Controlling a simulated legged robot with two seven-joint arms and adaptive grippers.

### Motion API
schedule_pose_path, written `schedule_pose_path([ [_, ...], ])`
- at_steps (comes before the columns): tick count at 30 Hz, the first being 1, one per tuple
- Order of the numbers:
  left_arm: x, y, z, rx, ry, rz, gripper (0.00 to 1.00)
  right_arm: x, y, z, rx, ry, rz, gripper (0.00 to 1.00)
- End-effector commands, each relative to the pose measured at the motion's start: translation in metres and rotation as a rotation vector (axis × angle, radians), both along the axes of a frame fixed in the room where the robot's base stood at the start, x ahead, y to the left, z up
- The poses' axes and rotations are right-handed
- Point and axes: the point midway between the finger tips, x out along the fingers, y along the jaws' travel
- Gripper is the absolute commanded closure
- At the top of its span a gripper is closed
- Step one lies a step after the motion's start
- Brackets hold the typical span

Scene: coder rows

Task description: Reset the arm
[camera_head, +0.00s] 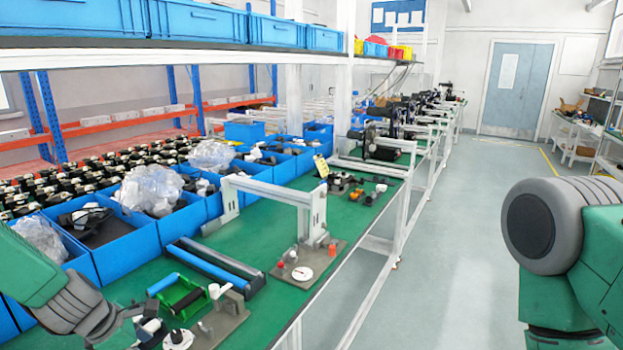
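My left arm (60,290), green with grey ribbed joints, comes in from the lower left over the front of the green bench. My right arm (570,240) is at the right edge, with a large grey rounded joint and green links, out over the aisle floor. Its gripper is outside the picture too. No object can be seen held by either arm.
The green bench (262,222) carries blue bins (130,242), a white gantry frame (270,190), a blue-edged roller fixture (212,265) and a plate with small parts (305,268). A shelf with blue crates (200,22) hangs above. The grey aisle floor (440,270) is clear.

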Motion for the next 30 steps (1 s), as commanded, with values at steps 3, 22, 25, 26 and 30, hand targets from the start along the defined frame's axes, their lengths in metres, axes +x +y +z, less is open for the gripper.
schedule_pose_path([
  [3,-0.037,-0.006,-0.031,0.120,0.028,-0.186,0.51,0.000,0.000,0.000,0.000,0.001,0.000,1.00],
  [22,-0.333,-0.035,-0.131,0.494,-0.025,-2.043,0.51,-0.001,0.000,0.000,0.000,0.001,0.000,1.00],
  [25,-0.335,-0.038,-0.152,0.506,-0.057,-2.113,0.51,0.000,0.000,-0.022,0.000,-0.001,0.000,1.00],
  [26,-0.334,-0.038,-0.159,0.509,-0.057,-2.115,0.51,0.000,0.000,-0.029,0.000,0.000,0.000,1.00],
  [30,-0.329,-0.040,-0.190,0.521,-0.064,-2.126,0.51,-0.001,0.000,-0.061,0.000,0.002,0.000,1.00],
])
